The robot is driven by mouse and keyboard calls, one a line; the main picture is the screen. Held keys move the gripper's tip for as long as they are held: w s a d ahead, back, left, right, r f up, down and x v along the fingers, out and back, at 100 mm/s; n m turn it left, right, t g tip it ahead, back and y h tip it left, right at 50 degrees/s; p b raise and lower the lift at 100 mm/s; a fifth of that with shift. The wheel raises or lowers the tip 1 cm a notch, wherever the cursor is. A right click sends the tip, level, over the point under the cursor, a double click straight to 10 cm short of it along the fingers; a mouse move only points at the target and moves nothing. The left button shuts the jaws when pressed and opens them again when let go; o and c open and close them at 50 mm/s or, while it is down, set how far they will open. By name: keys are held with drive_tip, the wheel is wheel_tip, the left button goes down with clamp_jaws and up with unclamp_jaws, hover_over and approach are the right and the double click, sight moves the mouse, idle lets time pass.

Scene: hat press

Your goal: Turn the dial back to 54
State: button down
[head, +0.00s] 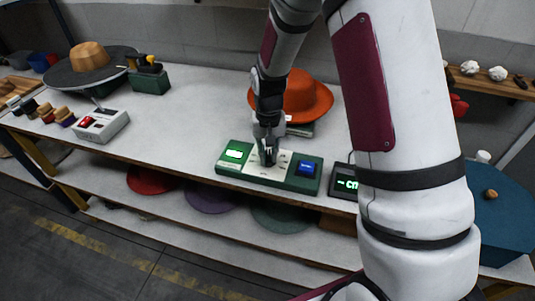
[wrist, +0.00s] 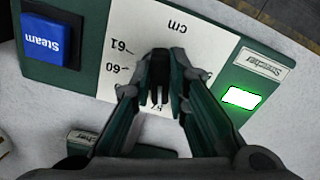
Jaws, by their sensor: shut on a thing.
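The dial (wrist: 158,92) is a small dark knob on the white scale plate (wrist: 140,40) of a green control box (head: 253,181). My gripper (wrist: 160,75) is shut on the dial, with a finger on each side of it; it also shows above the box in the head view (head: 267,150). In the wrist view the scale appears upside down, with "cm", 61 and 60 readable. Other numbers are partly covered by my fingers.
A blue Steam button (wrist: 50,40) and a lit green Stretcher window (wrist: 241,97) flank the scale. A black display (head: 345,183) reading "- cm" stands right of the box. An orange hat (head: 305,97) sits behind. A grey box with a red button (head: 100,125) stands left.

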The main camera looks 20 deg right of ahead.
drive_tip(key=n, duration=0.4)
drive_tip(key=shift+d+n, duration=0.15)
drive_tip(key=shift+n, duration=0.15)
drive_tip(key=n, duration=0.4)
drive_tip(key=shift+d+n, duration=0.2)
drive_tip(key=shift+n, duration=0.1)
drive_tip(key=n+p, duration=0.1)
drive_tip(key=n, duration=0.3)
drive_tip(key=shift+w+d+n, duration=0.1)
drive_tip(key=shift+w+n, duration=0.05)
drive_tip(key=shift+n, duration=0.15)
drive_tip(key=shift+w+n, duration=0.15)
drive_tip(key=shift+n, duration=1.45)
drive_tip(key=c, duration=1.6)
unclamp_jaws()
drive_tip(key=shift+o, duration=0.2)
wheel_tip(320, 180, up, 12)
